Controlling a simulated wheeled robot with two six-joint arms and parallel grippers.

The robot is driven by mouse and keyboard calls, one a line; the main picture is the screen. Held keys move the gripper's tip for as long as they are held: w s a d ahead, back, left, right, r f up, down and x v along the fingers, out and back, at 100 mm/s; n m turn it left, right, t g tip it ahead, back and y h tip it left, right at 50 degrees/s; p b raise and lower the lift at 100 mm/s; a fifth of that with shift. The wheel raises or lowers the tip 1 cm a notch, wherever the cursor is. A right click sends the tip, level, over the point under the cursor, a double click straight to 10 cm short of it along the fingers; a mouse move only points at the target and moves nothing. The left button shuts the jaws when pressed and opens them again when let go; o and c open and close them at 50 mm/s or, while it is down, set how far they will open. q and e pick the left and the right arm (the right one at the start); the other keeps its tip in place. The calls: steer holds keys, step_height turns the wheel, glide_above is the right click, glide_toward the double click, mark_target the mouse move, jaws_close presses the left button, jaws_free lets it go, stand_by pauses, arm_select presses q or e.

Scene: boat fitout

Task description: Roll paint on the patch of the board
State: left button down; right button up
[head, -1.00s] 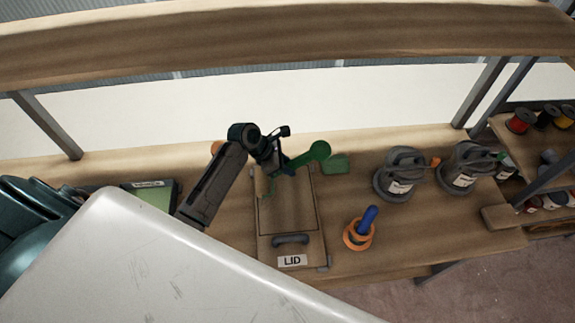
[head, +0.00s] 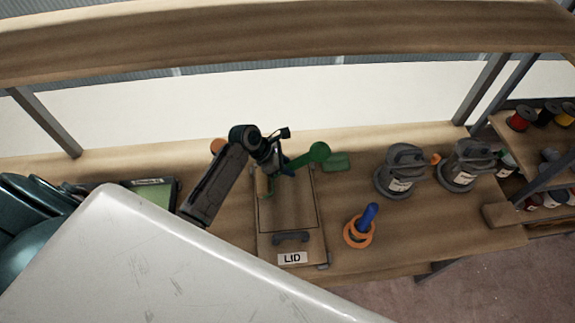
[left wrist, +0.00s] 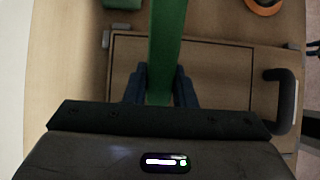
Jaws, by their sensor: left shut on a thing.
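My left gripper (head: 284,168) is shut on a green paint roller (head: 319,152), over the far end of the wooden board. In the left wrist view the green handle (left wrist: 168,35) runs between the two dark fingers (left wrist: 160,88). My right gripper is not in view.
A green-filled tray (head: 152,195) lies left of my arm. A green block (head: 336,161) lies behind the board. An orange ring with a blue handle (head: 360,232) stands right of it. Two grey machines (head: 400,172) stand further right. A wooden beam (head: 280,35) crosses above the bench.

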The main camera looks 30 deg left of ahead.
mark_target(303, 166)
arm_select(q)
steer(key=w+d, duration=0.1)
steer(key=d, duration=0.1)
steer(key=w+d, duration=0.1)
steer(key=shift+w+d+r, duration=0.1)
steer(key=shift+w+d, duration=0.05)
steer(key=shift+d, duration=0.25)
steer(key=shift+w+d, duration=0.1)
steer(key=shift+d, duration=0.1)
steer(key=shift+w+d, duration=0.4)
steer(key=shift+d, duration=0.3)
steer(key=shift+w+d, duration=0.45)
steer(key=shift+d, duration=0.2)
steer(key=shift+w+d, duration=0.4)
steer(key=shift+d, duration=0.3)
steer(key=d, duration=0.1)
steer(key=w+d, duration=0.2)
steer(key=d, duration=0.1)
steer(key=shift+w, duration=0.25)
steer(key=shift+a, duration=0.1)
